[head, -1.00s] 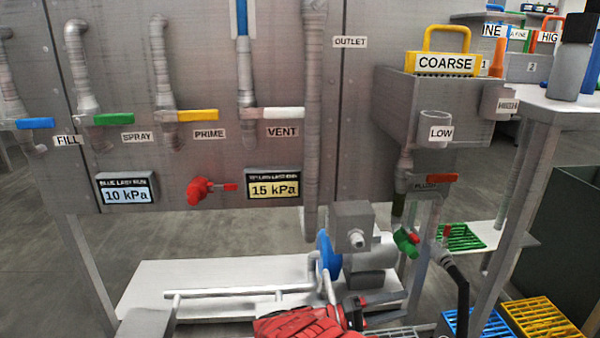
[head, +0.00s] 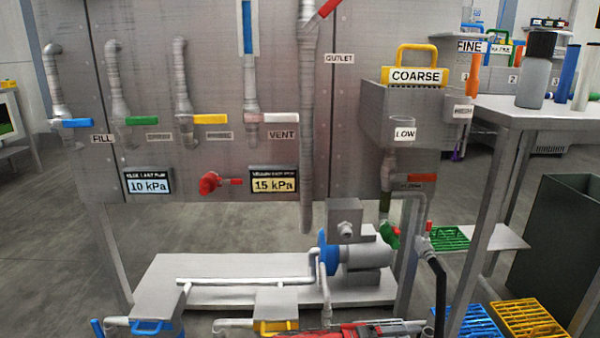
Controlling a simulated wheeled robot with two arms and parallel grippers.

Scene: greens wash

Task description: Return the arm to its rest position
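A narrow strip of one of my red arms (head: 345,332) shows at the bottom edge of the head view, right of centre. I cannot tell which arm it is. Its fingers cannot be made out, and the rest lies below the picture. My other arm is not in view. No held object can be seen. The strip lies low, in front of the pump (head: 365,257) and the white base plate (head: 225,285).
A grey panel (head: 225,70) with valves and two gauges stands ahead. At right are a tank (head: 425,110) with the yellow-handled COARSE basket (head: 415,70), a table (head: 515,115) and a dark bin (head: 560,240). Blue (head: 470,322) and yellow (head: 530,318) grates lie low right.

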